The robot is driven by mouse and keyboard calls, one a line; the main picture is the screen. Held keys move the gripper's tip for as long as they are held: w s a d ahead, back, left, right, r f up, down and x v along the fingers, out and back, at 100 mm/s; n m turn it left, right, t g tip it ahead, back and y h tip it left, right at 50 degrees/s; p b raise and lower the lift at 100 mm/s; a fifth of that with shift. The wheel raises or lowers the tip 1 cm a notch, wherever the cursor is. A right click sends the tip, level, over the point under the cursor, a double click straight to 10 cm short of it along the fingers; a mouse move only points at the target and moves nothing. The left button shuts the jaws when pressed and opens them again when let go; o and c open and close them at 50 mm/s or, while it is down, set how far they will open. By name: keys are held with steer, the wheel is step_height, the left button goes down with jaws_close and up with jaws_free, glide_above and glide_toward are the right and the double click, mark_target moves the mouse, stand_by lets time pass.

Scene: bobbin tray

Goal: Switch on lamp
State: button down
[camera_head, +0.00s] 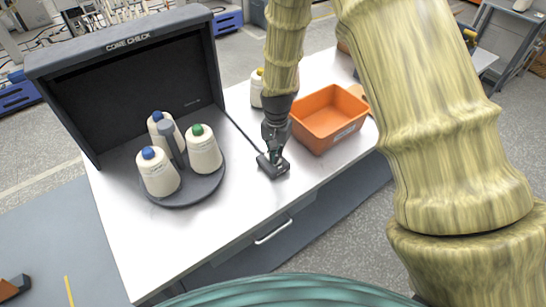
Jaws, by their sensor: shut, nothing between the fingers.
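A dark hood labelled "CONE CHECK" (128,40) stands on the left of the white table. Its inside is dark, with no lit lamp visible. A thin dark cable runs from the hood's right side to a small dark box (283,174) on the table, which looks like a switch. My gripper (272,153) points down at this box, its fingers shut and empty. Its tip overlaps the box in the view; I cannot tell whether they touch. The top of the box is partly hidden by my gripper.
A round grey tray (190,198) in front of the hood holds several cream cones with blue and green tops. An orange bin (325,118) stands close to the right of my gripper. Another cone (256,88) stands behind my arm. The table (240,215) is clear in front.

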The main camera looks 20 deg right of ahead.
steer(key=shift+s+f, duration=0.1)
steer(key=shift+f, duration=0.45)
stand_by(0.4)
steer(key=shift+r, duration=0.15)
steer(key=shift+r+p, duration=2.3)
steer(key=shift+r, duration=1.1)
